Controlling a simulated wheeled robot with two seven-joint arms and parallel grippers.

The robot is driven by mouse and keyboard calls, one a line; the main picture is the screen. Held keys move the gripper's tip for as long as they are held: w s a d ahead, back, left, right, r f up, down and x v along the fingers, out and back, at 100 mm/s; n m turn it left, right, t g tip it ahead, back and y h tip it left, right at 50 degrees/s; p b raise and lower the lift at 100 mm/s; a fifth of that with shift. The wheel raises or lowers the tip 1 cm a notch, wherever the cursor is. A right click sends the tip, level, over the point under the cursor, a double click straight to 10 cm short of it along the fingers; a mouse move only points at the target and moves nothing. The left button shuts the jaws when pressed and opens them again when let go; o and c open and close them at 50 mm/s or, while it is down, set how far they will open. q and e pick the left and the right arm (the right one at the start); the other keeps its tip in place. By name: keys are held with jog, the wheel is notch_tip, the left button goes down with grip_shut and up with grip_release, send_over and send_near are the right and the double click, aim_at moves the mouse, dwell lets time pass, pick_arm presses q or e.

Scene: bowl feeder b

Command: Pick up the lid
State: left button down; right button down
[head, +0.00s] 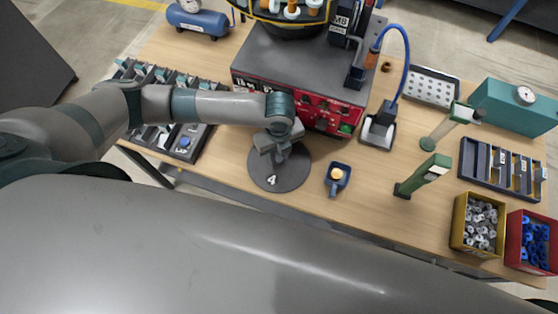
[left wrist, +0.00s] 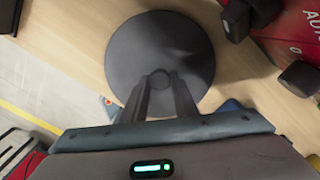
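The lid (head: 263,174) is a dark grey round disc with a white "4" near its front edge. It is in front of the red-faced feeder box (head: 270,92), near the table's front edge. It also shows in the left wrist view (left wrist: 135,50), with a small round knob at its centre. My left gripper (head: 275,150) is over the middle of the lid. I cannot tell whether the lid touches the table. My right gripper is not in view.
A small blue tray (head: 337,178) with an orange piece stands right of the lid. Further right are a green post (head: 425,175), a yellow bin (head: 463,225) and a red bin (head: 516,240). A black compartment rack (head: 205,125) is left, beneath my arm.

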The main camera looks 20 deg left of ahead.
aim_at(279, 157)
pick_arm(q)
jog(key=shift+r, duration=0.2)
jog(key=shift+r+b, duration=0.5)
jog(key=shift+r, duration=0.1)
notch_tip(279, 157, up, 2)
jog(key=shift+r+b, duration=0.25)
jog(key=shift+b, duration=0.4)
jog(key=s+d+r+b, duration=0.3)
jog(key=d+r, duration=0.4)
jog(key=d, duration=0.4)
jog(key=shift+s, duration=0.35)
